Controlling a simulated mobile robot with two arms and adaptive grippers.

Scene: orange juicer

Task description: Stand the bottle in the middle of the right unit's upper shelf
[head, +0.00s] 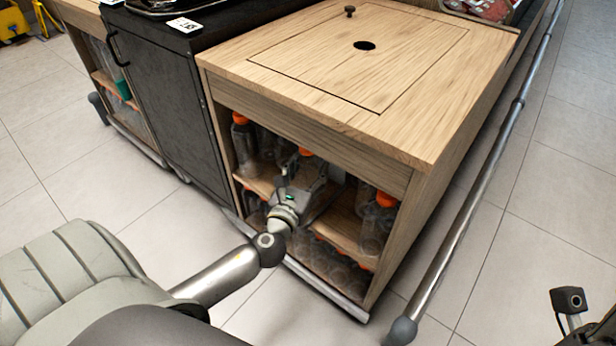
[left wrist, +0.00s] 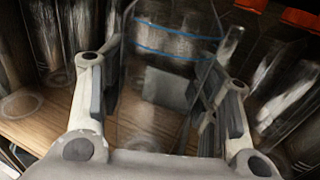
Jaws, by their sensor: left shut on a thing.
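The right unit (head: 350,60) is a wooden cabinet with an open front. Its upper shelf (head: 262,184) is a wooden board, which also shows in the left wrist view (left wrist: 45,125). My left gripper (head: 308,175) reaches through the open front, above this shelf. In the left wrist view its two fingers (left wrist: 165,95) are on either side of a clear bottle (left wrist: 165,45) with blue lines, and it is shut on it. In the head view an orange cap (head: 306,152) shows just behind the gripper. Whether the bottle's base touches the shelf is hidden.
Clear orange-capped bottles stand at the left (head: 243,145) and right (head: 377,225) of the upper shelf. Several more bottles (head: 335,265) fill the level below. A dark cabinet (head: 165,90) adjoins on the left. A metal rail (head: 470,210) runs along the right side.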

